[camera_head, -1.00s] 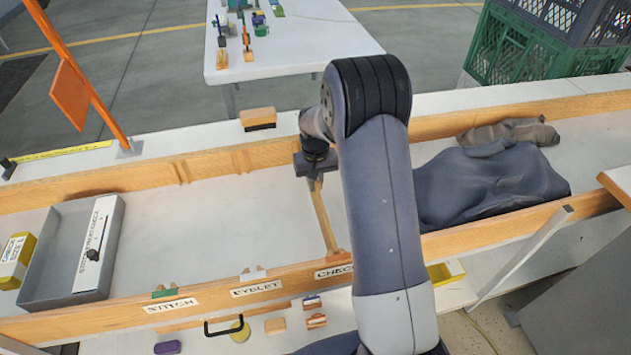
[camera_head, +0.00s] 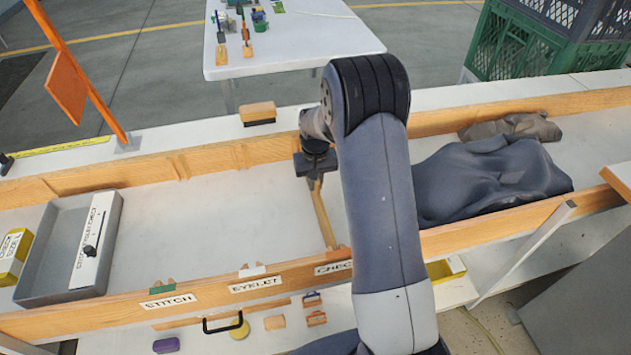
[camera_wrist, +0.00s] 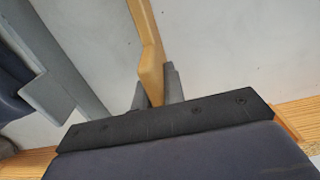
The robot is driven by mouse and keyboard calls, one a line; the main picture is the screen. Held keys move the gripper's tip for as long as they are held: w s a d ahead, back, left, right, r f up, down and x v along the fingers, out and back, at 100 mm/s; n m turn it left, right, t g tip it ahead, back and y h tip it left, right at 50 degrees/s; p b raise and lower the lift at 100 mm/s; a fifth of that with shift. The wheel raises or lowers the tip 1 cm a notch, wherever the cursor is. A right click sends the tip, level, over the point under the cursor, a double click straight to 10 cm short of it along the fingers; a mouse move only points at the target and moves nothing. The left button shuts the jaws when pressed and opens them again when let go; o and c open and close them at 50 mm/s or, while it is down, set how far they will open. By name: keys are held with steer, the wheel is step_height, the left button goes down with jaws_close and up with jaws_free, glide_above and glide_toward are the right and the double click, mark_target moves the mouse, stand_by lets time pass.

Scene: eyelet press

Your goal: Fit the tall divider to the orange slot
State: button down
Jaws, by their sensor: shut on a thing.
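The tall divider (camera_head: 322,215) is a long, thin wooden strip. My gripper (camera_head: 315,181) is shut on its far end. The strip spans the trough toward the front wall, its near end close to the orange slot (camera_head: 339,253) above the CHECK label. I cannot tell whether that end sits in the slot or just beside it; my arm covers part of this area. In the wrist view the divider (camera_wrist: 148,45) stands between the two grey fingers (camera_wrist: 154,92).
The front wall also has a green slot (camera_head: 162,287) and a white slot (camera_head: 252,271). A grey tray (camera_head: 33,290) stands at the trough's left. Dark cloth (camera_head: 490,185) fills the right. The trough floor (camera_head: 220,220) between tray and divider is clear.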

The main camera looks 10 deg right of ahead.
steer(key=shift+f, duration=0.15)
steer(key=c, duration=1.4)
jaws_free()
steer(key=shift+r+p, duration=1.5)
steer(key=shift+r, duration=1.05)
